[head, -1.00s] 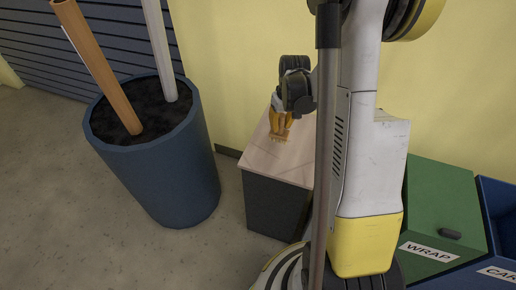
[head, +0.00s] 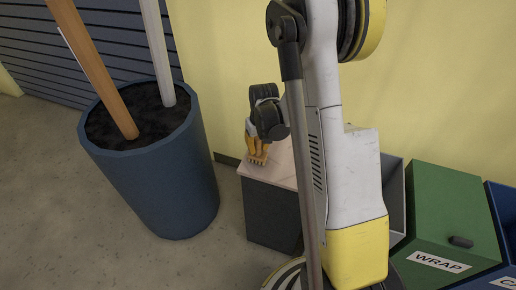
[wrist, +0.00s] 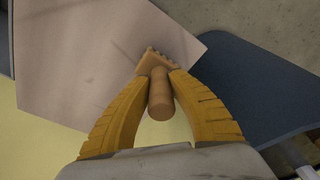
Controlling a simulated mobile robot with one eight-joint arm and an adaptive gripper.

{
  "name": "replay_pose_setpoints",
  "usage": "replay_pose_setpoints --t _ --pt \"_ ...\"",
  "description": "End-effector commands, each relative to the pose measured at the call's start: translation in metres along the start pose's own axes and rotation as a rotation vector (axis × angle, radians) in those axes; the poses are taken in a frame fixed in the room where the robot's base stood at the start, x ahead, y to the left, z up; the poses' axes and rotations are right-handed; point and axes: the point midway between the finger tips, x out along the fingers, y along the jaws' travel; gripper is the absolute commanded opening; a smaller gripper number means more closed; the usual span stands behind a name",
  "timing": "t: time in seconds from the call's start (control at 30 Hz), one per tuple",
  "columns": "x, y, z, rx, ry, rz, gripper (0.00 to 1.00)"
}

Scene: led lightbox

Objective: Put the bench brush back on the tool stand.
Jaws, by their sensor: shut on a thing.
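The bench brush (head: 258,160) is small and wooden, with a round handle and a toothed row of bristles. My gripper (head: 257,142) is shut on it, with the yellow fingers on both sides. In the wrist view the brush (wrist: 160,95) sits between the fingertips of my gripper (wrist: 160,80), bristle end pointing away from the palm. The brush is over the left edge of a pale-topped dark cabinet (head: 278,172); I cannot tell whether it touches the top. No thing is clearly recognisable as the tool stand.
A large blue pot (head: 155,185) with two poles stands left of the cabinet. A green bin (head: 450,215) marked WRAP and a blue bin (head: 500,215) stand at the right. The yellow wall (head: 220,60) is behind. Grey floor (head: 60,200) is clear at the left.

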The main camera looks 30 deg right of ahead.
Motion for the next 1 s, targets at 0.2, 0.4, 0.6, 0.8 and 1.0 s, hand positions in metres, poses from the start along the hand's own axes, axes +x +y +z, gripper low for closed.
replay_pose_setpoints --t 0.2,0.4,0.6,0.8,1.0 --pt "0.003 0.000 0.000 0.000 0.000 0.000 0.40" --pt "0.003 0.000 0.000 0.000 0.000 0.000 0.40" --pt "-0.005 0.000 0.000 0.000 0.000 0.000 0.40" --pt "-0.046 0.000 0.000 0.000 0.000 0.000 0.40" --pt "-0.091 0.000 0.000 0.000 0.000 0.000 0.40"
